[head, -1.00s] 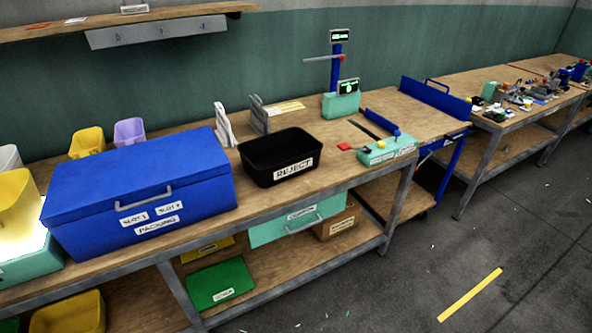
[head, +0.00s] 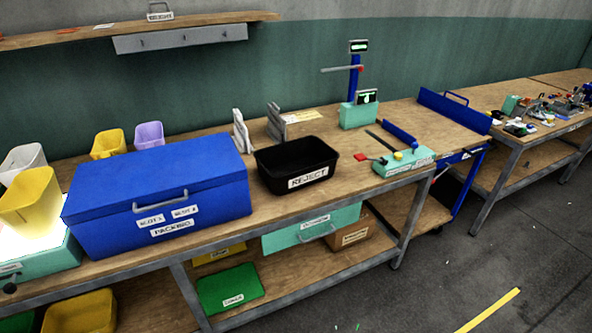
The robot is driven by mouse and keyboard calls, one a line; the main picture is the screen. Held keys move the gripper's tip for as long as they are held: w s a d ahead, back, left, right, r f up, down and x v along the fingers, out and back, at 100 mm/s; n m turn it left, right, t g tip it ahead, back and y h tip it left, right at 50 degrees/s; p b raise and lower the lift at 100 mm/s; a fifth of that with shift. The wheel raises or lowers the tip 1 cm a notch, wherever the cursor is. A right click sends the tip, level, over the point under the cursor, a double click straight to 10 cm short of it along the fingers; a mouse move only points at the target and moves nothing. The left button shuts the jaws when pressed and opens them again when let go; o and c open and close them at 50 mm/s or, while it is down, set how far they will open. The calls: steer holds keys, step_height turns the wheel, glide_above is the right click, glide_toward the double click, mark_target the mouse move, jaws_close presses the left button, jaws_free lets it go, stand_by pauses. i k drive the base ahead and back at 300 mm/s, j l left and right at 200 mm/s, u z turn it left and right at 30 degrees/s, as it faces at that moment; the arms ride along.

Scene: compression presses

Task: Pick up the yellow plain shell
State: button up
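The head view shows no gripper of mine. The yellow plain shell cannot be told with certainty. A yellow open-topped bin-like container (head: 30,200) sits tilted on a brightly lit teal box (head: 45,262) at the far left of the bench. A smaller yellow container (head: 108,144) stands behind the blue chest, and a larger yellow one (head: 82,314) is on the shelf below at the lower left.
The closed blue packing chest (head: 160,195) and black reject bin (head: 297,165) stand on the wooden bench (head: 235,225). A lilac container (head: 149,135) and white container (head: 22,160) are behind. Grey floor (head: 455,260) is free at the right.

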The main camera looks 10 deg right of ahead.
mark_target(31, 206)
steer(key=i+j, duration=0.15)
steer(key=j, duration=0.3)
steer(key=i+j, duration=0.1)
steer(key=j, duration=0.3)
steer(key=i+j, duration=0.15)
steer(key=j, duration=0.3)
steer(key=i+j, duration=0.1)
steer(key=j, duration=0.3)
steer(key=i+j, duration=0.15)
steer(key=j, duration=0.3)
steer(key=i+j, duration=0.1)
steer(key=j, duration=0.35)
steer(key=i+j, duration=0.15)
steer(key=j, duration=0.25)
